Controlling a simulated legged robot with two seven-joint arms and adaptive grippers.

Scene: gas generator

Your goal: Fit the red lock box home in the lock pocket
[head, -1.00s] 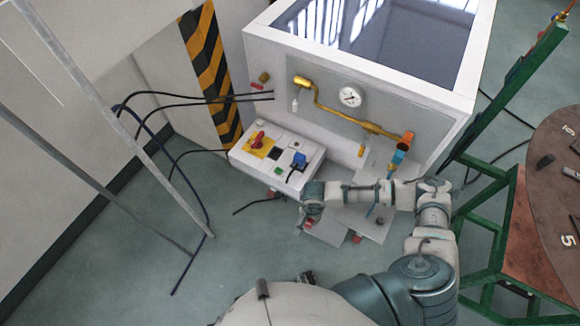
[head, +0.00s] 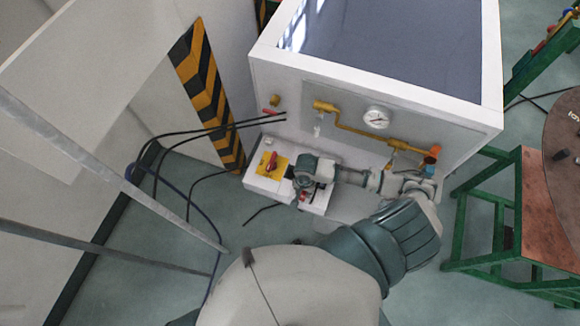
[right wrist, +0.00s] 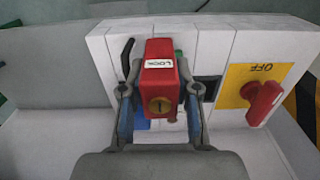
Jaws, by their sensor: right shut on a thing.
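The red lock box (right wrist: 160,62), with a white LOCK label and a brass keyhole disc, is held upright between the two fingers of my right gripper (right wrist: 160,112) in the right wrist view. It appears in front of the white control panel (right wrist: 103,50); I cannot tell whether it touches it. In the head view my right gripper (head: 304,193) is over the right part of the control panel, with a little red showing at it. The lock pocket cannot be made out; the box and gripper cover that part. My left gripper is not in view.
Beside the box is a yellow OFF plate (right wrist: 254,82) with a red rotary switch (right wrist: 265,103). The white generator cabinet (head: 400,98), with yellow pipe (head: 350,129) and gauge (head: 376,117), stands behind. Black cables (head: 215,128) run left. A green-framed table (head: 535,215) stands right.

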